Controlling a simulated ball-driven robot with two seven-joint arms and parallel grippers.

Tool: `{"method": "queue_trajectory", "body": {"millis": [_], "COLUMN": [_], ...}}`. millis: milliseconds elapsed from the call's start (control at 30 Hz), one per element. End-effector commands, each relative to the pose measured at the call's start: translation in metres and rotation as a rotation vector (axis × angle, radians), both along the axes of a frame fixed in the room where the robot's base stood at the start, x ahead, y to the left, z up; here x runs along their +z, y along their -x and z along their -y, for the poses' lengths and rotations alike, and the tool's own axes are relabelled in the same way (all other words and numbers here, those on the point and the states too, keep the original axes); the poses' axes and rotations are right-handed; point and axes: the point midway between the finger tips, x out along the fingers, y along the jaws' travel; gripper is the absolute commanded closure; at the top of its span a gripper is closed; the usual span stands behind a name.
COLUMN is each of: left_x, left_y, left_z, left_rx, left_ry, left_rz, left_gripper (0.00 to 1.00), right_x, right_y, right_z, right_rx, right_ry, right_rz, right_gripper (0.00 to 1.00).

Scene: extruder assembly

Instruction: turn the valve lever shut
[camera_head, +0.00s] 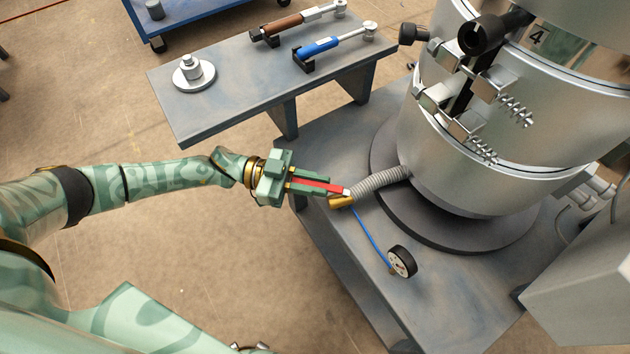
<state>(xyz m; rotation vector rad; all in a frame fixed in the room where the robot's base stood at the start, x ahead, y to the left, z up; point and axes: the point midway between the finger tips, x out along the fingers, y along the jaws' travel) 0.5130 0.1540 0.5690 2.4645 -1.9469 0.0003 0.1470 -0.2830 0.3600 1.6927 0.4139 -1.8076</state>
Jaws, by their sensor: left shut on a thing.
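The valve's red lever (318,186) lies between the fingers of my left gripper (322,187), which is shut on it. The lever lies roughly lengthwise along the fingers. The brass valve body (341,202) sits just beyond the fingertips, at the end of a ribbed grey hose (382,181) that runs to the large metal vessel. The fingers hide part of the lever.
A gauge (402,261) on a blue tube stands near the valve on the grey base (440,300). The silver vessel (470,185) with clamps fills the right. A grey shelf (225,95) behind holds a blue-handled tool (320,47), a brown-handled tool (284,25) and a metal weight (193,70).

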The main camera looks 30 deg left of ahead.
Motion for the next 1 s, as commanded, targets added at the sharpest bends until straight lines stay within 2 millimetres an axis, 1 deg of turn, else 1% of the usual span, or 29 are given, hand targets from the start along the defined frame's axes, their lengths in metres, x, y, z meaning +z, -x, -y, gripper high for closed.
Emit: {"method": "queue_trajectory", "body": {"millis": [67,100,133,167,667,767,867,1000], "left_x": [-0.001,-0.001,-0.001,-0.001,0.000,0.000,0.001,0.000], "left_y": [0.000,0.000,0.000,0.000,0.000,0.002,0.007,0.016], "left_z": [-0.001,-0.001,-0.001,-0.001,-0.002,-0.012,-0.031,-0.069], "left_rx": [0.002,0.003,0.003,0.002,0.002,0.002,0.004,0.004], "left_ry": [-0.002,-0.003,-0.003,-0.003,-0.002,-0.004,-0.005,-0.008], "left_rz": [-0.003,-0.002,-0.002,-0.002,0.000,0.000,0.000,-0.002], "left_gripper": [1.00,0.76,0.68,0.63,0.63,0.63,0.63,0.63], "right_x": [0.000,0.000,0.000,0.000,0.000,0.001,-0.011,-0.019], "right_y": [0.000,0.000,0.000,0.000,0.000,0.000,0.014,0.024], "right_z": [0.000,0.000,0.000,0.000,0.000,-0.001,-0.002,-0.003], "right_rx": [0.000,0.000,0.000,0.000,0.000,-0.004,-0.013,-0.025], "right_ry": [0.000,0.000,0.000,0.000,0.000,-0.006,-0.018,-0.029], "right_rz": [0.000,0.000,0.000,0.000,0.001,0.008,-0.015,-0.025], "right_gripper": [0.64,0.64,0.64,0.64,0.64,0.64,0.64,0.64]}}
